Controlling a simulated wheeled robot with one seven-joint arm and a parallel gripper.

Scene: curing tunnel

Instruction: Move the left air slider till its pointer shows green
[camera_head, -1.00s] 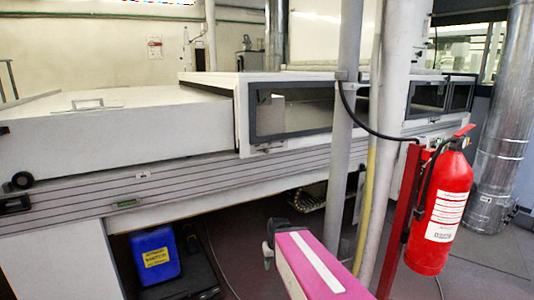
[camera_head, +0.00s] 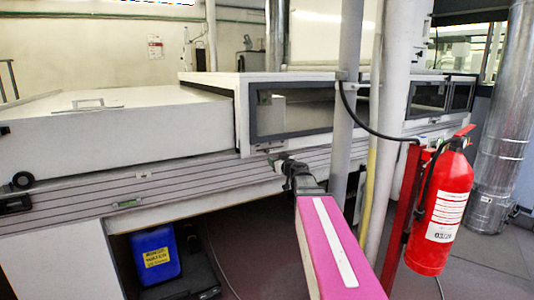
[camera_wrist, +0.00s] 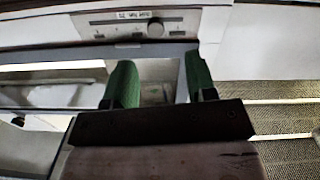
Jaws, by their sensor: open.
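A red fire extinguisher (camera_head: 441,210) is farther right. The ribbed rail (camera_head: 90,200) runs along the machine's front. A blue canister (camera_head: 156,255) stands beneath.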

